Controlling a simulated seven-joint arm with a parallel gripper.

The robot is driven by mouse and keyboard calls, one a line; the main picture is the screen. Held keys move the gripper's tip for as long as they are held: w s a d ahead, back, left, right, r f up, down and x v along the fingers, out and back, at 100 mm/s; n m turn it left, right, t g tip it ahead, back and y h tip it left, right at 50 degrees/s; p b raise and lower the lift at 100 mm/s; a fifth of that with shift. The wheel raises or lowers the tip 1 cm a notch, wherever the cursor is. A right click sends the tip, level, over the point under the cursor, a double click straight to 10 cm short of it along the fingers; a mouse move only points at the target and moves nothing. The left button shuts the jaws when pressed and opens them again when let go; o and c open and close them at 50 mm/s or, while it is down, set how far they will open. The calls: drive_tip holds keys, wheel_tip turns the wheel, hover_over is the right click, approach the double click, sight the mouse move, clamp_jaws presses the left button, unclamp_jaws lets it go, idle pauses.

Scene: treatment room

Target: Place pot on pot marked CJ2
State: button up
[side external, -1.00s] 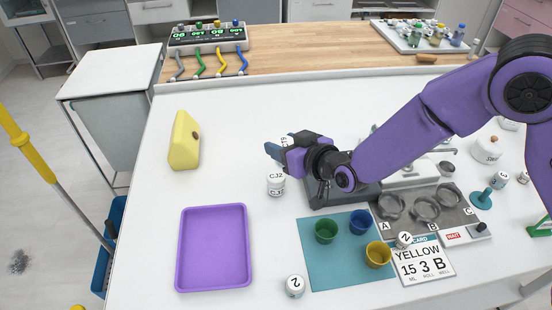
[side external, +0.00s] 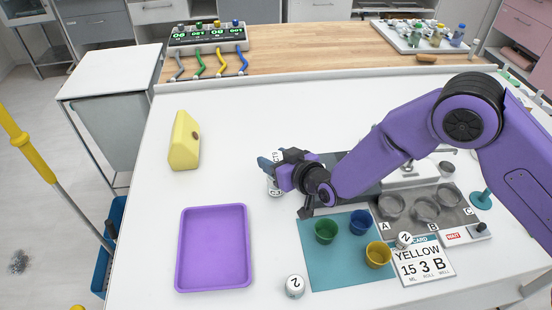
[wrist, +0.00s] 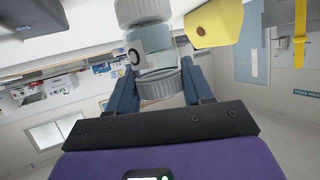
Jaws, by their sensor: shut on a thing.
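My gripper (side external: 270,164) is shut on a small white pot (side external: 278,155), whose dark lettering is too small to read surely. In the wrist view this pot (wrist: 152,45) shows between the two blue-grey fingers, with grey ribbed parts at its ends. Right below the gripper, a white pot (side external: 274,191) stands on the white table; the gripper hides most of it. The CJ2 label, readable in the earlier view at this spot, is now covered. The held pot is over or just behind it; I cannot tell whether they touch.
A purple tray (side external: 213,286) lies in front left and a yellow wedge (side external: 184,142) stands behind left. A teal mat (side external: 320,275) holds green, blue and yellow cups. Another white pot (side external: 294,286) stands near the front edge. The table's back middle is clear.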

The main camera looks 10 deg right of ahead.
drive_tip(key=shift+f, duration=0.15)
drive_tip(key=o, duration=1)
drive_tip(key=shift+o, duration=0.2)
drive_tip(key=shift+s+r, duration=0.1)
drive_tip(key=shift+r, duration=0.15)
drive_tip(key=v, duration=1.2)
drive_tip(key=shift+r, duration=0.1)
